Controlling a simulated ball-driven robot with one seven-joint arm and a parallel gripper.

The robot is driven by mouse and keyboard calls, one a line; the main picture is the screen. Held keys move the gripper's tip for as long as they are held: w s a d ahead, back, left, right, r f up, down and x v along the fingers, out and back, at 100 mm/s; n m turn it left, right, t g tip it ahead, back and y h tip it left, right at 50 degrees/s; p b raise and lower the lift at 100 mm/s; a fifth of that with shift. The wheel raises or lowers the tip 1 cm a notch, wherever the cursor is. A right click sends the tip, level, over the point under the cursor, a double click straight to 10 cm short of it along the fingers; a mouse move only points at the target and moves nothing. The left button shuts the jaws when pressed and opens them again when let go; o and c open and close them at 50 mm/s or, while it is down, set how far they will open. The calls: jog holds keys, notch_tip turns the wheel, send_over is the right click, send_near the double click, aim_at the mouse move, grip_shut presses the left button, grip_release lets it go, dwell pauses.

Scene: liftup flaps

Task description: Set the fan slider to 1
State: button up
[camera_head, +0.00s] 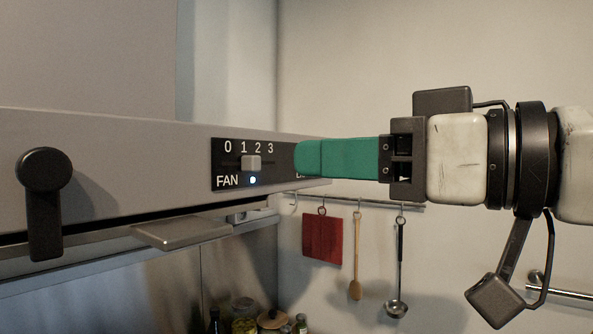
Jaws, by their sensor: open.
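The fan slider (251,162) is a small pale knob on a black panel (219,165) in the front of the grey hood. The panel is marked 0 1 2 3 above and FAN below. The knob appears below and between the 1 and the 2; its exact notch is hard to tell at this angle. My gripper (309,158) reaches in from the right with green fingers, seen side-on and overlapping. It is open and holds nothing. Its tips are right of the knob, apart from it in the picture, and hide the panel's right end and most of a second label.
A blue light (253,180) glows under the slider. A black handle (44,200) sticks out at the left of the hood. A grey flap (182,232) juts out below. A red cloth (322,238) and utensils hang from a rail behind. Jars stand at the bottom.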

jog(key=shift+v, duration=1.3)
jog(key=shift+f, duration=0.1)
jog(key=w+d+f+m+g+h, duration=0.1)
jog(key=w+d+f+m+h, duration=0.15)
jog(key=f, duration=1.05)
jog(key=w+d+f+m+h, duration=0.2)
jog(key=d+f+m+h, duration=0.15)
jog(key=f, duration=0.95)
jog(key=w+d+f+m+g+h, duration=0.1)
jog(key=w+d+f+m+h, duration=0.2)
jog(key=f, duration=1)
jog(key=s+d+f+m+g+h, duration=0.1)
jog(key=s+d+f, duration=0.1)
jog(key=s+f, duration=0.3)
jog(key=s+d+f+g+h+b, duration=0.1)
jog(key=s+d+f+g, duration=0.15)
jog(key=f, duration=0.55)
jog(key=s+d+f+m+h, duration=0.1)
jog(key=s+d+f, duration=0.1)
jog(key=s+f, duration=0.35)
jog(key=s+d+f+g+h, duration=0.1)
jog(key=s+d+f+g, duration=0.1)
jog(key=s+f, duration=0.4)
jog(key=s+d+f+g+h, duration=0.1)
jog(key=s+f, duration=0.4)
jog(key=s, duration=0.5)
jog(key=shift+d+f+g, duration=0.4)
jog(key=shift+d+g, duration=0.35)
jog(key=shift+d, duration=0.35)
